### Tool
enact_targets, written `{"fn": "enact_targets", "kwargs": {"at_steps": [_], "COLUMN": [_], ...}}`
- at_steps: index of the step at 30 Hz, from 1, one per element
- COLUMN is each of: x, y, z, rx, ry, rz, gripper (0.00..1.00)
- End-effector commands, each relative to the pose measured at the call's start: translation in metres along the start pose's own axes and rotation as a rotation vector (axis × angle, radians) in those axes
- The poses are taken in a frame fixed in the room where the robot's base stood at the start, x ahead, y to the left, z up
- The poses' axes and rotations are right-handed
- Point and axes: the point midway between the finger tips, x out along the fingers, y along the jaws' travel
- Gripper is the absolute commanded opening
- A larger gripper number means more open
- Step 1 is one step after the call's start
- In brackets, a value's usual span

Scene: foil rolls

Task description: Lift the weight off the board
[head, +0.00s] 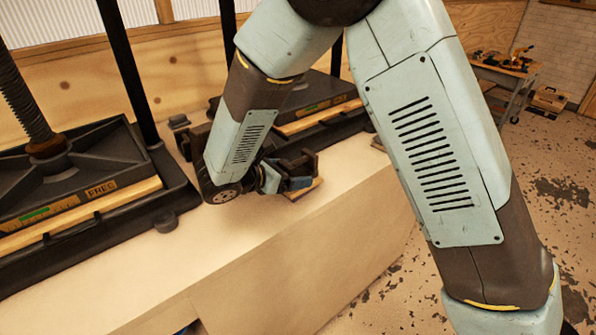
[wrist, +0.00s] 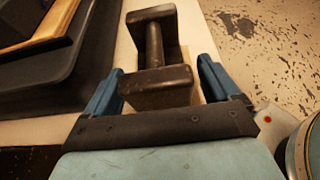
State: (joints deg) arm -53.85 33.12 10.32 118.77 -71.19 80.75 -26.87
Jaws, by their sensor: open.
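The weight (wrist: 155,50) is a dark, worn metal piece with two end blocks joined by a round bar. It rests on a small light wooden board (wrist: 176,52), much of which it hides. My gripper (wrist: 161,66) is open, with one blue finger on each side of the weight's near block and a gap showing on at least the right side. In the head view my gripper (head: 288,184) is low over the bench, with the weight (head: 309,160) partly hidden behind it and an edge of the board (head: 305,189) showing below.
The pale bench (head: 240,245) has its front edge close by the board, with the floor beyond. Black presses stand on the bench, one at left (head: 85,165) and another behind my arm. The bench front is clear. A cart with tools (head: 505,68) stands far right.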

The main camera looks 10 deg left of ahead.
Motion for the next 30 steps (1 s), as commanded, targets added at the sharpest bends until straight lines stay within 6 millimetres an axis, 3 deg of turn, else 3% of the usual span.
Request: {"fn": "enact_targets", "kwargs": {"at_steps": [9, 30], "x": [0.0086, 0.0082], "y": [0.0001, 0.0003], "z": [0.0002, 0.0001], "rx": [0.000, 0.000], "ry": [-0.001, 0.000], "rz": [0.001, 0.001], "gripper": [0.88, 0.21]}}
